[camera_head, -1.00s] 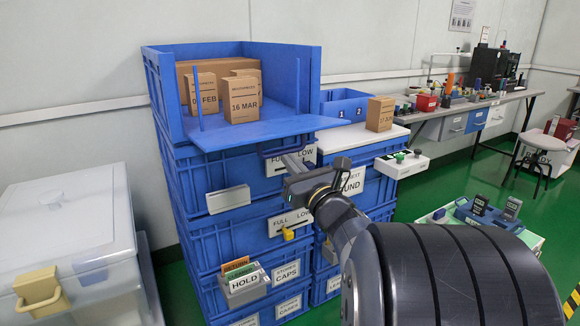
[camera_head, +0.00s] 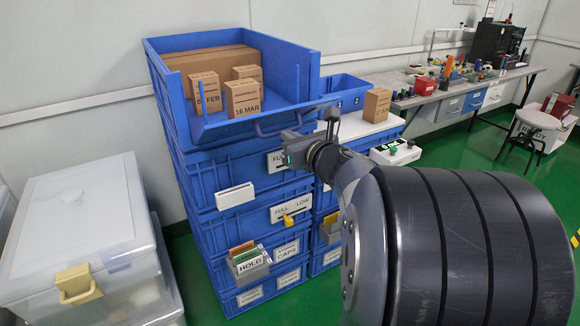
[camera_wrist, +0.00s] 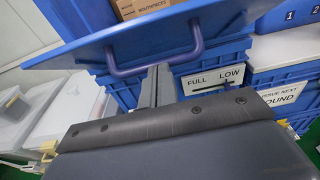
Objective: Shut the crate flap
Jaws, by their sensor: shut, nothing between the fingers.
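The crate flap (camera_head: 225,130) is a blue panel along the front of the top blue crate (camera_head: 305,72). It is partly raised, and the crate front is still open above it. A purple bar handle (camera_head: 283,123) is on its outer face. In the wrist view the flap (camera_wrist: 130,40) slants across the top, with the handle (camera_wrist: 155,62) just above my fingertips. My gripper (camera_head: 288,150) is shut and empty, below and in front of the flap by the handle. The fingers (camera_wrist: 157,82) point up at the handle; I cannot tell whether they touch it.
Several cardboard boxes (camera_head: 243,98) stand inside the crate. Stacked blue crates with labels and a HOLD pocket (camera_head: 249,264) are below. A lower stack with a carton (camera_head: 377,104) stands right. A lidded bin (camera_head: 75,225) is left.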

